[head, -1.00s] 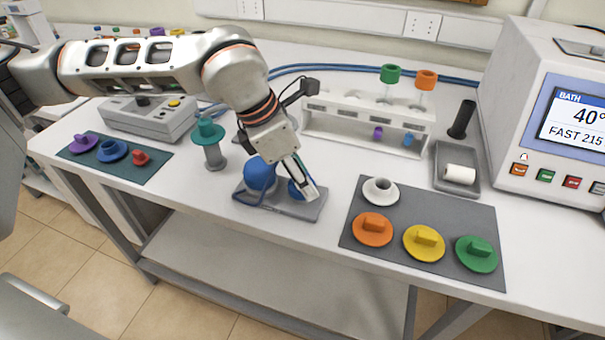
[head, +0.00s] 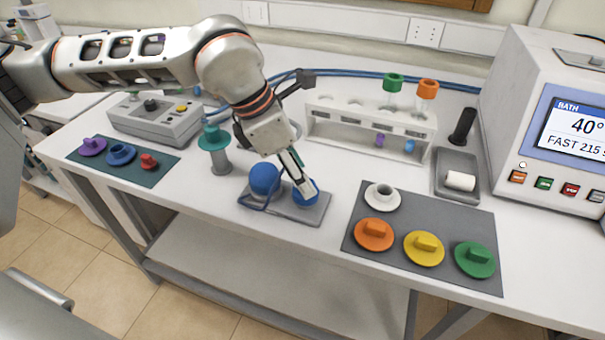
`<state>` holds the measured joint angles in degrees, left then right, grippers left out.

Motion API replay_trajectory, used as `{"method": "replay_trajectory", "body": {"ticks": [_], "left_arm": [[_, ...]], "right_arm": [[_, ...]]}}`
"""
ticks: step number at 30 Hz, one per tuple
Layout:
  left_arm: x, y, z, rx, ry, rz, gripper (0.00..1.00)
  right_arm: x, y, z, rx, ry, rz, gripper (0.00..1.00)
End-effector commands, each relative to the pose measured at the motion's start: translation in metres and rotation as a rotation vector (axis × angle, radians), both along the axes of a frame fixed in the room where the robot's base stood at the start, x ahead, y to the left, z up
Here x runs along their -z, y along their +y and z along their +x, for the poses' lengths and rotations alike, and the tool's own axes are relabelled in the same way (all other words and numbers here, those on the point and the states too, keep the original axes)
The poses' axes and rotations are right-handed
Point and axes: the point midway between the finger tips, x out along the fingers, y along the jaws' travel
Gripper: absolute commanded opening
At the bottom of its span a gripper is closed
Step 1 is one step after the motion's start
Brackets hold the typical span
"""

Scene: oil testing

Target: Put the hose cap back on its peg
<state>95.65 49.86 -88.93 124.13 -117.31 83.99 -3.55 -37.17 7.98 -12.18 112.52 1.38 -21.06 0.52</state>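A small blue cap (head: 313,197) is at the right part of a grey plate (head: 285,213), beside a blue bulb (head: 264,178). A thin blue line, perhaps a tether, runs on the plate by the bulb. My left gripper (head: 303,188) reaches down from behind with its fingertips at the blue cap. The fingers cover part of the cap, so I cannot tell whether they are closed on it. No peg shows at the cap; anything under it is hidden. My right gripper is not in view.
A teal-topped post (head: 216,150) stands left of the plate. A white rack (head: 365,132) is behind. A dark mat (head: 400,235) with coloured lids lies to the right, and a teal mat (head: 125,173) with small caps to the left. The table's front edge is close to the plate.

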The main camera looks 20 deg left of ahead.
Motion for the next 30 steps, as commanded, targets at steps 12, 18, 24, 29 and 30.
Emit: {"method": "replay_trajectory", "body": {"ticks": [12, 18, 24, 29, 30], "left_arm": [[-0.03, 0.01, -0.007, -0.001, -0.001, -0.001, 0.45], [-0.044, 0.014, -0.01, 0.0, -0.002, -0.001, 0.45], [-0.057, 0.019, -0.013, 0.0, -0.001, 0.0, 0.45], [-0.066, 0.022, -0.015, 0.0, -0.001, -0.001, 0.45], [-0.067, 0.023, -0.016, 0.0, -0.001, -0.001, 0.45]], "right_arm": [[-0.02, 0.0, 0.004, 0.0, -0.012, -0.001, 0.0], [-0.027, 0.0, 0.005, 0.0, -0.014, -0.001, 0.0], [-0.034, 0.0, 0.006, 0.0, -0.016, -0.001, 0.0], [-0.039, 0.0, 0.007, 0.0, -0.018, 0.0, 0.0], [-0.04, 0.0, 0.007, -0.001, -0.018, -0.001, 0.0]]}}
